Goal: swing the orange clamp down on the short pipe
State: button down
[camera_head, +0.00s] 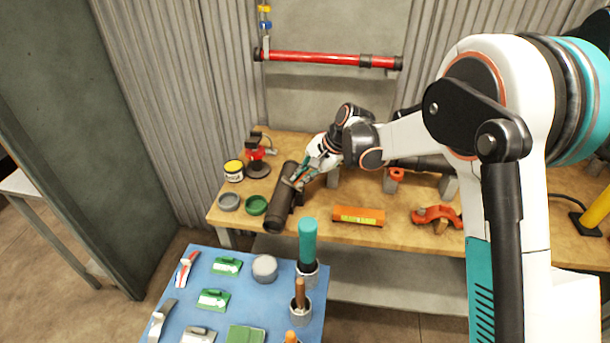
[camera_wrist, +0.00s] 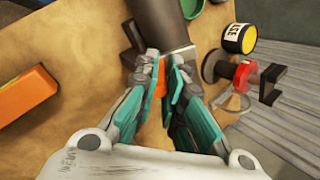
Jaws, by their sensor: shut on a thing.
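The short pipe (camera_head: 279,205) is a dark grey cylinder lying on the left part of the wooden bench; it also shows at the top of the wrist view (camera_wrist: 160,22). My gripper (camera_head: 298,181) is at the pipe's far end. In the wrist view my gripper's teal-backed fingers (camera_wrist: 165,62) are closed around a small orange piece, which looks like the orange clamp (camera_wrist: 159,84). Most of the clamp is hidden by the fingers. A dark block (camera_wrist: 130,62) stands beside the pipe. I cannot tell whether the clamp touches the pipe.
An orange level-like block (camera_head: 358,215) lies right of the pipe. A red-and-black vise-like tool (camera_head: 258,158), a yellow-lidded can (camera_head: 234,171) and a green ring (camera_head: 256,205) are to its left. A blue tray table (camera_head: 235,322) with several tools is in front.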

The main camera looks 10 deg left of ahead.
jog(key=shift+w, duration=0.15)
jog(key=c, duration=1.7)
grip_release()
jog(key=shift+d, duration=0.1)
jog(key=shift+o, duration=0.2)
jog(key=v, duration=1.2)
